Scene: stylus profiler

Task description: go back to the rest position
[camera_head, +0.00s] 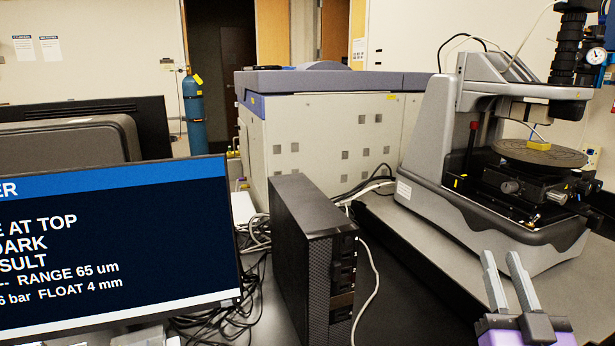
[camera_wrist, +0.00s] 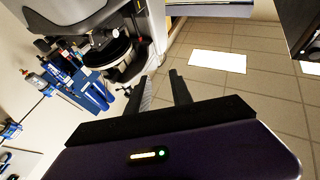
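My gripper (camera_head: 506,277) shows at the lower right of the head view, with two grey fingers pointing up and standing apart. Nothing is between them. In the wrist view my gripper (camera_wrist: 160,88) is also open and empty, with tiled floor behind the fingers. The stylus profiler (camera_head: 434,150) stands beyond my gripper in the head view, on a grey table. My gripper is apart from the profiler.
A monitor (camera_head: 110,240) with a dark blue screen fills the lower left. A black computer tower (camera_head: 305,260) and loose cables stand beside it. A large beige cabinet (camera_head: 330,150) and a blue gas cylinder (camera_head: 195,115) are behind. The floor (camera_wrist: 255,75) in the wrist view looks clear.

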